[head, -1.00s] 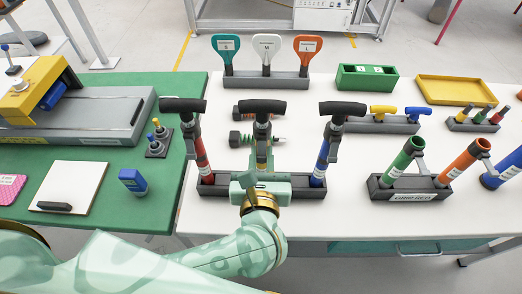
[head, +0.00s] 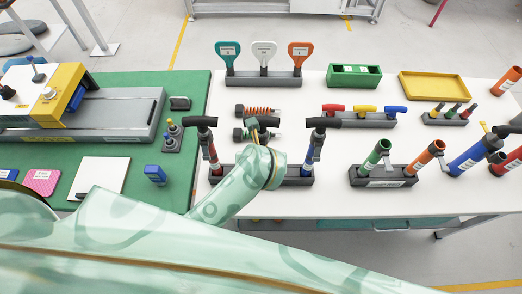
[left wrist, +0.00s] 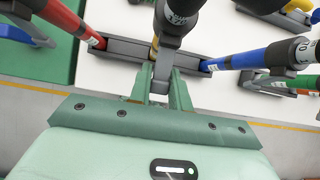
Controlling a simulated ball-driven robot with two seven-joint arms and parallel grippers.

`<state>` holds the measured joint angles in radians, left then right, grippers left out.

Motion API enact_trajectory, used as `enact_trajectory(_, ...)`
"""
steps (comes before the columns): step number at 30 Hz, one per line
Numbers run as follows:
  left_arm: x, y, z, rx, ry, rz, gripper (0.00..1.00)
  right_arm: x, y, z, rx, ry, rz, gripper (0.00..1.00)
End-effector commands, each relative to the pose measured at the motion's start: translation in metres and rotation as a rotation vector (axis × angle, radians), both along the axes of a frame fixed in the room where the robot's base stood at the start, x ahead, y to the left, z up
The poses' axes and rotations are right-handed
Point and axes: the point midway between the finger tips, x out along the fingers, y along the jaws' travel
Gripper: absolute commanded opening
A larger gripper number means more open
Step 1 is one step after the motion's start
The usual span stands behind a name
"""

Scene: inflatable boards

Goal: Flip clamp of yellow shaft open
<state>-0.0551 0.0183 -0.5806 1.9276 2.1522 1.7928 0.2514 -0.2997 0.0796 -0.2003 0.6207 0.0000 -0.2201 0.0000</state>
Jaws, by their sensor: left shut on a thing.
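The yellow shaft (left wrist: 153,50) shows only as a small strip in the left wrist view, under its dark upper tube (left wrist: 177,22). Its black T-handle (head: 263,121) shows behind my arm in the head view. My left gripper (left wrist: 162,88) is shut on the grey clamp lever (left wrist: 162,72) of this shaft, which hangs down between the fingers. In the head view my wrist hides the fingers, the clamp and the shaft's lower part. My right gripper is not in view.
The red shaft (left wrist: 62,18) and blue shaft (left wrist: 255,57) stand on either side in the same dark rack (left wrist: 125,50). A second rack (head: 384,180) with green and orange tubes stands to the right. The white table is clear in front of it.

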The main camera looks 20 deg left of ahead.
Motion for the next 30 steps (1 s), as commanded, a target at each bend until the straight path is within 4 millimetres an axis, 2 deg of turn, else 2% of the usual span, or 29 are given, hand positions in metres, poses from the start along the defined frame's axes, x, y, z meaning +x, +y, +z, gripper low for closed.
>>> enact_trajectory(1,0.000,0.000,0.007,-0.010,0.030,0.003,0.00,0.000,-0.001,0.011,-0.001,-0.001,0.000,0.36)
enact_trajectory(9,0.000,-0.001,0.010,-0.047,0.162,0.001,0.00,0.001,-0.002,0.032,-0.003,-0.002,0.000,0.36)
enact_trajectory(29,-0.001,0.000,0.007,-0.062,0.222,0.001,0.00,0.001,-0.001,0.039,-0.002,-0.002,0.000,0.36)
enact_trajectory(30,-0.001,0.000,0.007,-0.062,0.222,0.001,0.25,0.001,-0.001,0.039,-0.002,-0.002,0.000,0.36)
